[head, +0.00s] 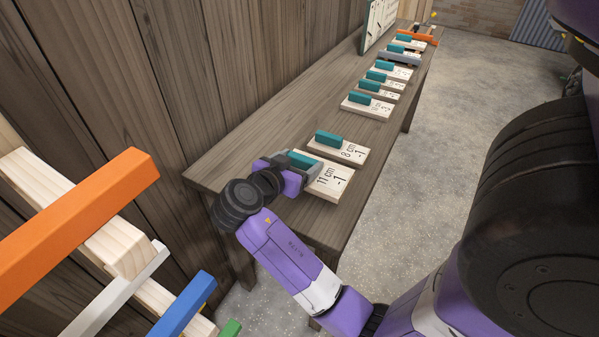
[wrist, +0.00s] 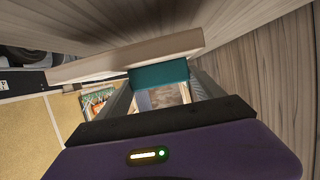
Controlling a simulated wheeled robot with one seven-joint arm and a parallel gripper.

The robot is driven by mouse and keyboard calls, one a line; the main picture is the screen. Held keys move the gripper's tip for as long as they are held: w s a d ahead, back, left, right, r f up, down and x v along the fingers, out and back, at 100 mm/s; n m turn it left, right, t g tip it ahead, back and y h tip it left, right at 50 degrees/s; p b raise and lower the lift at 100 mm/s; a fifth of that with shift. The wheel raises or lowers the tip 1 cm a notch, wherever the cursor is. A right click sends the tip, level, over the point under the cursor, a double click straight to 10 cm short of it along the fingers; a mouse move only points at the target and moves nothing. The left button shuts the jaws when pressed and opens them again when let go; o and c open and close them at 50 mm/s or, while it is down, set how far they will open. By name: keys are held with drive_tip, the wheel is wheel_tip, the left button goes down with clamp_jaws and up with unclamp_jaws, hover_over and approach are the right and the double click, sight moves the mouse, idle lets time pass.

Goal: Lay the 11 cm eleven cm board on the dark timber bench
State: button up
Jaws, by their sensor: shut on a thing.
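The 11 cm board (head: 328,181) is a pale wooden plate marked "11 cm" with a teal grip block. My gripper (head: 300,164) is shut on that teal block. In the wrist view the teal block (wrist: 158,75) sits between my fingers, and the pale board (wrist: 125,55) extends across beyond them. The board is level or nearly so at the near end of the dark timber bench (head: 231,153). I cannot tell whether its underside touches the bench top. Part of the board and block is hidden by my gripper.
The 8 cm board (head: 348,151) lies just behind the held board. Several similar boards (head: 366,106) line the bench farther back. A plank wall (head: 160,60) runs along the bench's left. Orange (head: 80,215) and blue (head: 184,305) bars stand at the left front. Concrete floor is clear at right.

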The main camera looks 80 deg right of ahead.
drive_tip(key=shift+f, duration=2)
drive_tip(key=shift+f, duration=0.15)
drive_tip(key=o, duration=1.6)
drive_tip(key=shift+a+r, duration=0.1)
drive_tip(key=shift+r, duration=0.15)
drive_tip(key=b+v, duration=0.1)
drive_tip(key=v, duration=1.1)
drive_tip(key=shift+s+f, duration=0.1)
